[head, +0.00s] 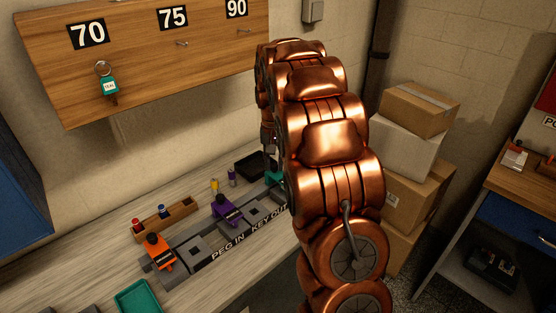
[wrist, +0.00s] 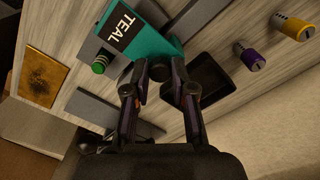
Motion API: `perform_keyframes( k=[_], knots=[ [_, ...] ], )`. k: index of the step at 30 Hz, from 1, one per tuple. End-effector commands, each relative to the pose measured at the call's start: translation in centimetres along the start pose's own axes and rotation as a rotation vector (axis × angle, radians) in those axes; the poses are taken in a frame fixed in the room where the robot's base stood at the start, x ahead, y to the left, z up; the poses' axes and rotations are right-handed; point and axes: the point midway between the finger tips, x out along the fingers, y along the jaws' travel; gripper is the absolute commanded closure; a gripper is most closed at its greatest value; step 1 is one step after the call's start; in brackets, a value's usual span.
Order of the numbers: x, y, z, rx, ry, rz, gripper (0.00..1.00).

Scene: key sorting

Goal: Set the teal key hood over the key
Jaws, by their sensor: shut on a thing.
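The teal key hood (wrist: 158,38) has a black panel reading TEAL and a round black knob. My gripper (wrist: 158,72) is shut on that knob in the wrist view. In the head view the hood (head: 274,178) is low at the far end of the fixture row, partly hidden by my arm. I cannot tell whether it touches the fixture or what is under it. A key with a teal tag (head: 109,86) hangs from a hook under the number 70. No other key shows clearly.
A green peg (wrist: 100,65) stands beside the hood. A black tray (wrist: 205,78), a purple peg (wrist: 249,57) and a yellow peg (wrist: 290,27) are near. Purple (head: 226,208) and orange (head: 158,252) hoods sit along the fixture. A teal tray (head: 138,298) lies in front.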

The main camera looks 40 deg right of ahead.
Motion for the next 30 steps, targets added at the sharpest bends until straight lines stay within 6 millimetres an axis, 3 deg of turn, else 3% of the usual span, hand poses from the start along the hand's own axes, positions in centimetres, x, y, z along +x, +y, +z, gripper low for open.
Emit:
perform_keyframes(
  k=[9, 10, 17, 30],
  knots=[
    [-0.18, -0.56, 0.34, -0.002, 0.002, -0.003, 1.0],
    [-0.18, -0.57, 0.35, -0.002, 0.002, -0.003, 0.75],
    [-0.11, -0.5, 0.35, -0.002, 0.001, -0.002, 0.51],
    [-0.92, -0.42, 0.28, -0.002, 0.002, -0.001, 0.5]
  ],
)
